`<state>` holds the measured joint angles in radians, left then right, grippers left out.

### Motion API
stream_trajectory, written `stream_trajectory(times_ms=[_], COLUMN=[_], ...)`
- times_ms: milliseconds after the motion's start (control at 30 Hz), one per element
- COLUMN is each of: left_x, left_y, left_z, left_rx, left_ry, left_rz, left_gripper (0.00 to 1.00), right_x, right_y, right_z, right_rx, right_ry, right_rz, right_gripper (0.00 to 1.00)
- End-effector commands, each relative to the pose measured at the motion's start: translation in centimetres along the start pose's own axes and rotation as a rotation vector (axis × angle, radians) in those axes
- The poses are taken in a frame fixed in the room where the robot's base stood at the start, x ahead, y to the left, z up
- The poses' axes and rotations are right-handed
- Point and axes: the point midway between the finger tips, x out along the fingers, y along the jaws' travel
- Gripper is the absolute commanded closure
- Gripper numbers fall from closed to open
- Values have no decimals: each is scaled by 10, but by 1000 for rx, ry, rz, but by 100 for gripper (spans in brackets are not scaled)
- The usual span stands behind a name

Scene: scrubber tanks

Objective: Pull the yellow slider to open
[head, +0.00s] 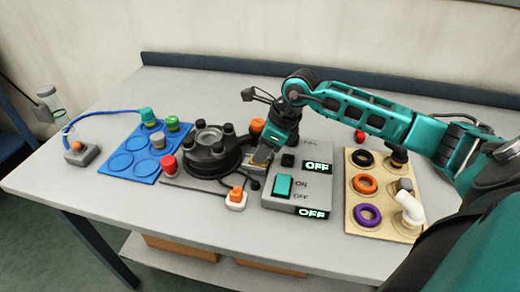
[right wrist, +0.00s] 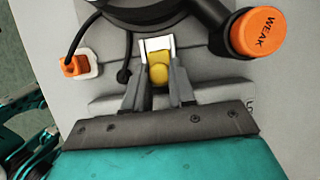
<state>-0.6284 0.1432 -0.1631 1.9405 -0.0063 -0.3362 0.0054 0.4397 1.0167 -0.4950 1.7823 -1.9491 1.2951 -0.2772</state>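In the right wrist view, the yellow slider (right wrist: 159,74) lies between the two fingers of my right gripper (right wrist: 158,55), at the base of the dark round valve unit. The fingers flank it closely on both sides. I cannot tell whether they press on it. In the head view, my right gripper (head: 262,156) reaches down beside the valve unit (head: 210,148) and mostly hides the slider. My left gripper is not in view.
An orange WEAK knob (right wrist: 258,32) stands close by. An orange switch (head: 237,196) is in front. Right of my gripper is a grey switch box (head: 290,208) showing OFF, then a beige ring board (head: 395,228). A blue tray (head: 133,170) lies left.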

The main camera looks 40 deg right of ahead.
Motion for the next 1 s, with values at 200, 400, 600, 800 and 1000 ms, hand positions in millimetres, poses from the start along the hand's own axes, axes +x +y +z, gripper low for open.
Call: stream_trajectory(times_ms=[200, 400, 600, 800, 1000], left_x=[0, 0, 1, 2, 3], left_y=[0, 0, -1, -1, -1], left_z=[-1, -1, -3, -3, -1], left_rx=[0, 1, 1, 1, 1], left_ry=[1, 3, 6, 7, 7], left_rz=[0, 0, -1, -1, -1], left_gripper=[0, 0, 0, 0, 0], right_x=[0, 0, -6, -40, -86], right_y=[-1, 0, -1, -2, -2], right_z=[-3, -2, -2, -2, -2], right_rx=[2, 1, 1, -1, 0], right_ry=[10, 8, 7, 8, 8], right_rz=[0, 0, -2, -6, -6], right_gripper=[55, 49, 49, 49, 49])
